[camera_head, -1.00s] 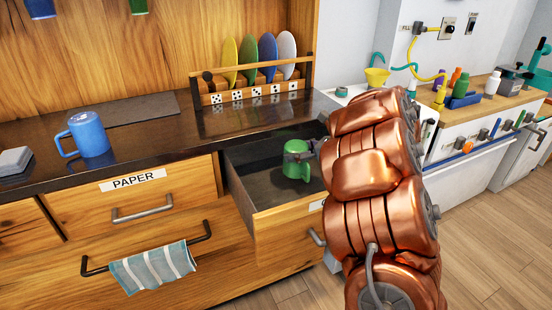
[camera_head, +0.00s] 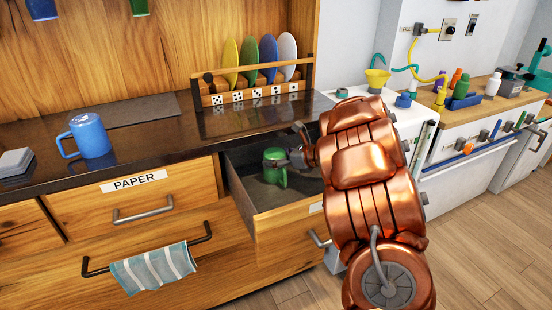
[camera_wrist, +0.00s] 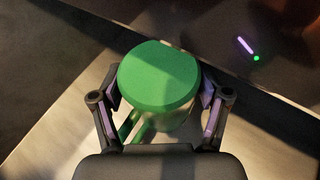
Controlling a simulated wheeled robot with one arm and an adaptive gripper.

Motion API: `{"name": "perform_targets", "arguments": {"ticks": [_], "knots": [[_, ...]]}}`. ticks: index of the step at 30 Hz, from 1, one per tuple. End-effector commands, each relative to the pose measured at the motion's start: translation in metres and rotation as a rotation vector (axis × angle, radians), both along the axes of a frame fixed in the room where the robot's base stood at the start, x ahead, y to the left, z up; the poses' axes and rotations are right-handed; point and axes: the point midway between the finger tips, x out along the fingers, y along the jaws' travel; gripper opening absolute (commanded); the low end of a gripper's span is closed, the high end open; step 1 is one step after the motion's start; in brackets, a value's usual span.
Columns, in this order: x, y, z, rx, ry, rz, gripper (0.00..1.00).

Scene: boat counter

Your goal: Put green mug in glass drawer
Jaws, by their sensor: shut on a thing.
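The green mug (camera_head: 275,167) is inside the open drawer (camera_head: 245,205) in the head view. My gripper (camera_head: 288,163) reaches in from the right and is shut on it. In the wrist view the mug (camera_wrist: 160,78) shows a plain round green face, with its handle at the lower left. The fingers of my gripper (camera_wrist: 160,105) press on its left and right sides. The drawer's label is mostly hidden by my arm. Whether the mug touches the drawer floor I cannot tell.
A blue mug (camera_head: 88,137) stands on the dark counter (camera_head: 200,130) at left. A closed drawer labelled PAPER (camera_head: 135,192) is left of the open one. A plate rack (camera_head: 250,92) stands behind. A striped towel (camera_head: 152,268) hangs on a lower handle.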

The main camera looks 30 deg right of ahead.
Motion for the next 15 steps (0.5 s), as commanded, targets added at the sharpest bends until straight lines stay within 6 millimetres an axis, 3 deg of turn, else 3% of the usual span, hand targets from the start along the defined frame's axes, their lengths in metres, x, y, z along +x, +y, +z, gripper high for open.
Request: {"name": "perform_targets", "arguments": {"ticks": [8,9,15], "knots": [[0.0,0.0,-0.0031,0.0,-0.001,0.0,0.26],[-0.0001,0.0001,-0.0027,0.0,0.0,0.001,0.77],[-0.0001,0.0001,-0.0021,0.0,0.0,0.001,0.98]]}}
